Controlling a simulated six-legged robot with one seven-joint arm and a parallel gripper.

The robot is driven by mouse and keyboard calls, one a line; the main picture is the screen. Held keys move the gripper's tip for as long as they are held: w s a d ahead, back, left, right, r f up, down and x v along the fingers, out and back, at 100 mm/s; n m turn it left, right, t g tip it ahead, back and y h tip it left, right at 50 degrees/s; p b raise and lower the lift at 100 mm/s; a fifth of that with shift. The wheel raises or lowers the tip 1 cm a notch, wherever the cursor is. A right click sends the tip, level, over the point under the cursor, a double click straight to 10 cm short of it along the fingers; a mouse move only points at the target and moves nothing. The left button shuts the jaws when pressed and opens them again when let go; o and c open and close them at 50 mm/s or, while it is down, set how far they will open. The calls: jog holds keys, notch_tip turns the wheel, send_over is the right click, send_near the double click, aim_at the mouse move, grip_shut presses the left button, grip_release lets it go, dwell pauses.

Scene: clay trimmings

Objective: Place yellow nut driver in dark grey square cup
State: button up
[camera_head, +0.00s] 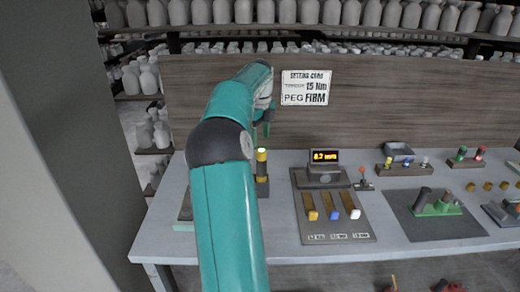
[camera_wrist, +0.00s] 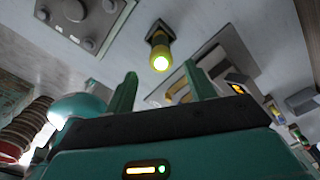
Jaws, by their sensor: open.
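A yellow nut driver (camera_head: 262,169) with a dark band stands upright on the bench, left of the grey device. Its foot is in a small dark square holder (camera_head: 262,188), which looks like the dark grey square cup. In the wrist view the nut driver (camera_wrist: 160,52) shows its bright end toward the camera, with the dark square cup (camera_wrist: 158,28) around its far end. My gripper (camera_head: 262,131) is above the nut driver, partly hidden by my arm. In the wrist view my gripper (camera_wrist: 160,75) has its green fingers apart, with nothing held between them.
A grey device with a lit display (camera_head: 325,156) and a board of several coloured handles (camera_head: 333,213) stand to the right. A grey square box (camera_head: 399,151) and a rack (camera_head: 402,169) are farther right. A wooden panel with a sign (camera_head: 306,88) rises behind the bench.

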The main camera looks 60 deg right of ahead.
jog(key=shift+r, duration=1.7)
jog(key=shift+w+a+r, duration=0.1)
jog(key=shift+w+a, duration=0.1)
jog(key=w+a+r+n+t, duration=0.1)
jog(key=w+a+r+n, duration=0.15)
jog(key=a+n, duration=0.55)
jog(key=w+a+r+n+t, duration=0.1)
jog(key=w+a+n, duration=0.25)
jog(key=a, duration=0.95)
jog(key=w+a+r+n+t, duration=0.1)
jog(key=w+a+n, duration=0.2)
jog(key=a+n, duration=0.55)
jog(key=s+a+f+n+t, duration=0.1)
jog(key=s+a+f+n, duration=0.1)
jog(key=a+n, duration=0.4)
jog(key=s+a+f+n, duration=0.3)
jog(key=s+a+n, duration=0.2)
jog(key=a, duration=0.7)
jog(key=s+a+f+n+t, duration=0.1)
jog(key=s+a+f+n, duration=0.2)
jog(key=a+n, duration=0.3)
jog(key=a, duration=0.4)
jog(key=shift+s+n+t, duration=0.3)
